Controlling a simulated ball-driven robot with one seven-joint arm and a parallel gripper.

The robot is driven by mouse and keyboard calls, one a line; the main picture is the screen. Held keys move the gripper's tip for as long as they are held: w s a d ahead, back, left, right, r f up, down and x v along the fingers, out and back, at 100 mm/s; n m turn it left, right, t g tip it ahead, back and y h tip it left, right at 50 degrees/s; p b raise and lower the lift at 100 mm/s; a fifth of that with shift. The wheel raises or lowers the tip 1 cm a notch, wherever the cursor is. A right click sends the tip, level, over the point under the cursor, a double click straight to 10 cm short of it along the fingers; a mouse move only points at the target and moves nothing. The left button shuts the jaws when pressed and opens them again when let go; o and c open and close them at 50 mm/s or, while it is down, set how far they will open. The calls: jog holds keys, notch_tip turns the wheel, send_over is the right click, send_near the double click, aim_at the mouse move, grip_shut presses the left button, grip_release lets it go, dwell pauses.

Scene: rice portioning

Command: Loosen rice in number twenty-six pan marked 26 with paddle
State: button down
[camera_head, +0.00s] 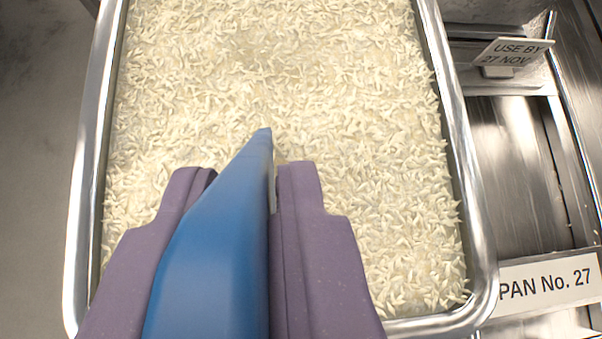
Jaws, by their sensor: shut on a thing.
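A metal pan (459,150) full of loose white rice (350,110) fills the middle of the view. No number shows on this pan in the frame. My gripper (246,178) has purple fingers and is shut on a blue paddle (215,265). The paddle points forward and away over the rice, with its narrow end near the middle of the pan. I cannot tell whether the paddle touches the rice. The lower part of the pan is hidden behind the gripper and paddle.
To the right is a metal bay with a label reading "PAN No. 27" (549,281) and a small sign reading "USE BY 27 NOV" (514,51). A plain grey surface (40,160) lies clear to the left.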

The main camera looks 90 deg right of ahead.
jog(key=s+d+b, duration=0.3)
jog(key=s+b, duration=0.2)
jog(key=s, duration=0.1)
jog(key=w+a+p, duration=0.4)
jog(key=w+p, duration=0.5)
jog(key=w, duration=0.2)
jog(key=s+b, duration=0.1)
jog(key=s, duration=0.2)
jog(key=s+a+b, duration=0.1)
jog(key=s+b, duration=0.1)
jog(key=s, duration=0.1)
jog(key=shift+s+a+f, duration=0.1)
jog(key=shift+s+a, duration=0.05)
jog(key=shift+a, duration=0.05)
jog(key=shift+s+a, duration=0.1)
jog(key=shift+s, duration=0.4)
jog(key=shift+r, duration=0.25)
